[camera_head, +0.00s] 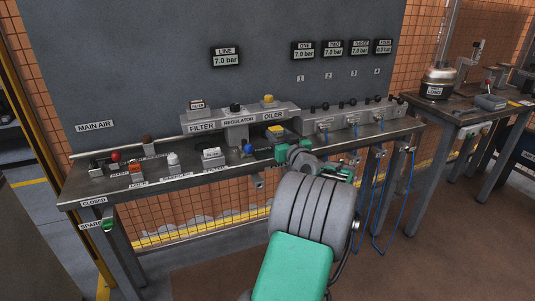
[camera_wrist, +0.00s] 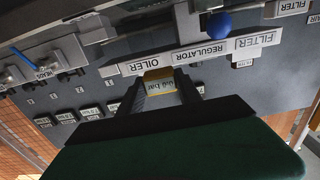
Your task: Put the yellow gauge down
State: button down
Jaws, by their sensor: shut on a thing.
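The yellow gauge (camera_wrist: 160,75) sits between the two dark fingers of my gripper (camera_wrist: 161,86) in the wrist view. In the head view the yellow gauge (camera_head: 276,129) shows at the end of my arm, in front of the oiler. My gripper (camera_head: 277,139) is shut on it, over the middle of the grey workbench (camera_head: 190,178). My wrist hides part of the bench there. I cannot tell whether the gauge touches the bench.
Valves with blue hoses (camera_head: 365,195) are to the right. Small parts line the bench's left side.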

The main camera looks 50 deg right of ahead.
send_over(268, 156)
jog(key=f, duration=0.5)
jog(key=shift+s+f, duration=0.2)
jog(key=shift+f, duration=0.05)
jog(key=f+b, duration=0.1)
jog(key=f, duration=0.2)
jog(key=shift+w, duration=0.2)
jog(key=shift+f+b, duration=0.3)
jog(key=shift+f, duration=0.1)
jog(key=c, duration=0.8)
grip_release()
jog(key=shift+r, duration=0.1)
